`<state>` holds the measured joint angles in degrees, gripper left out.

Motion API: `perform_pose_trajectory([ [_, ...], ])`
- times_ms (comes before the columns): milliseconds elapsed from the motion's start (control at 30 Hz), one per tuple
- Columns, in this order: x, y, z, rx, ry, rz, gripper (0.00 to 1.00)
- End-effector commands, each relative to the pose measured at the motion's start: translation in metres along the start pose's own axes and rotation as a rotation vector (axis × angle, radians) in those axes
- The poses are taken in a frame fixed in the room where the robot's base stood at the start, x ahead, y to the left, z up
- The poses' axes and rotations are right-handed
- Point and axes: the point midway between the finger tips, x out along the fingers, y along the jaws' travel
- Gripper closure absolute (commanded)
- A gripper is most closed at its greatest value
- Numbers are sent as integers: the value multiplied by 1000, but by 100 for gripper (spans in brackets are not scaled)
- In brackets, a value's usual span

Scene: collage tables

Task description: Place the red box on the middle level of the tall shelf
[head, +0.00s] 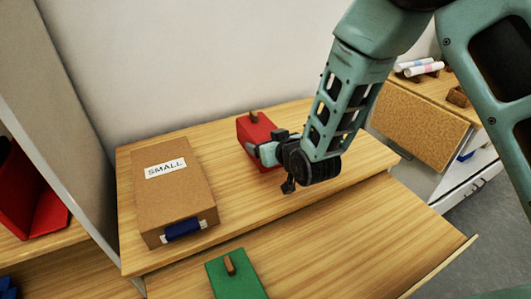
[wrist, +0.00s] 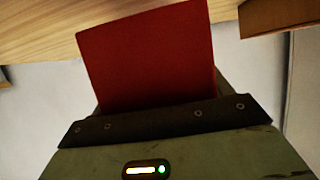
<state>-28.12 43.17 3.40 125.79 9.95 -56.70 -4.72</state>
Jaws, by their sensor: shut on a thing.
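The red box (head: 252,131), with a small wooden handle on top, is at the back middle of the upper wooden surface in the head view. My gripper (head: 264,152) is shut on it from the front right and covers part of its lower side. I cannot tell whether the box rests on the wood or is slightly above it. In the wrist view, the red box (wrist: 150,55) fills the middle, directly in front of the gripper body. A shelf unit with a grey side panel (head: 75,100) stands at the far left, only partly in view; I cannot tell its levels.
A cardboard box labelled SMALL (head: 178,200) stands left of the red box. A green box (head: 237,280) with a wooden handle lies on the lower front surface (head: 350,250). A red bin (head: 25,195) sits in the left shelf. A corkboard-fronted unit (head: 415,125) stands at right.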

Motion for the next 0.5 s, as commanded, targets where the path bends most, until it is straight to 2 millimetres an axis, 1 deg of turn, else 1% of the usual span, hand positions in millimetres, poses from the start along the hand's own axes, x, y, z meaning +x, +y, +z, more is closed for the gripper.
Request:
perform_pose_trajectory([
  [67, 2, 0, 5, 0, 0, 0, 47],
  [300, 14, 0, 34, -1, -1, -1, 47],
  [400, 17, 0, 40, -1, 1, -1, 47],
  [500, 17, 0, 41, 0, 3, -1, 47],
])
